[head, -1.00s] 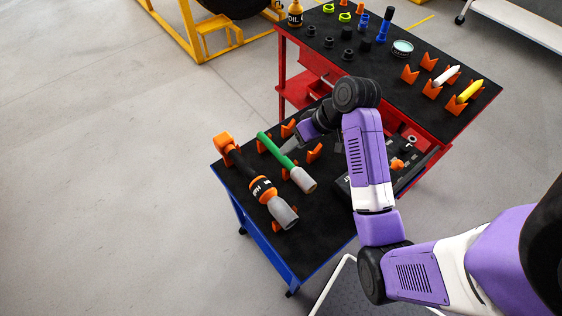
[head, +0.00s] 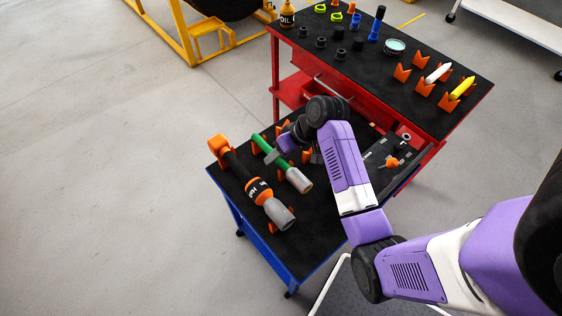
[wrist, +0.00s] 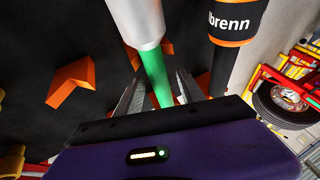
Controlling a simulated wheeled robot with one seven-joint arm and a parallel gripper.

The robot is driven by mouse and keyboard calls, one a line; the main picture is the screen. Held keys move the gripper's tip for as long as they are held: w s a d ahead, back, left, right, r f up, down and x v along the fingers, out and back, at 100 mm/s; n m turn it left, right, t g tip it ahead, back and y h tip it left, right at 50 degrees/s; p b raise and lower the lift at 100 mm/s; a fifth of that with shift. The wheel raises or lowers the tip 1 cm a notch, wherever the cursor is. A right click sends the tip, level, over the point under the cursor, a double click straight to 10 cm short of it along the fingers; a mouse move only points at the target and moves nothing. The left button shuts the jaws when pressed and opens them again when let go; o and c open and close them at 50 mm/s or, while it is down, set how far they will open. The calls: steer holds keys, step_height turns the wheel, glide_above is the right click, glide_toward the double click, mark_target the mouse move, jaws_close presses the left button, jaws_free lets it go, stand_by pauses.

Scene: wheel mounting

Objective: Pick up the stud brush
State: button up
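The stud brush appears to be the green-handled tool with a pale grey cylindrical end (head: 298,180), lying in orange holders on the blue cart's black top. In the wrist view its green shaft (wrist: 157,78) runs between my two fingers, with the grey cylinder beyond them. My gripper (head: 271,157) is over the green shaft in the head view and partly covers it. In the wrist view my gripper (wrist: 160,88) is open, one finger on each side of the shaft. Whether either finger touches it I cannot tell.
A black and orange tool (head: 258,189) with printed lettering lies close to the left. Orange holders (wrist: 72,82) stand on the other side. A dark case (head: 393,160) lies at the cart's right. The red cart (head: 440,124) behind holds sockets, bottles and markers.

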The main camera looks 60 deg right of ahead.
jaws_close()
steer(key=shift+r, duration=0.1)
step_height(320, 180, up, 20)
steer(key=p, duration=0.6)
steer(key=shift+c, duration=2.2)
jaws_free()
jaws_close()
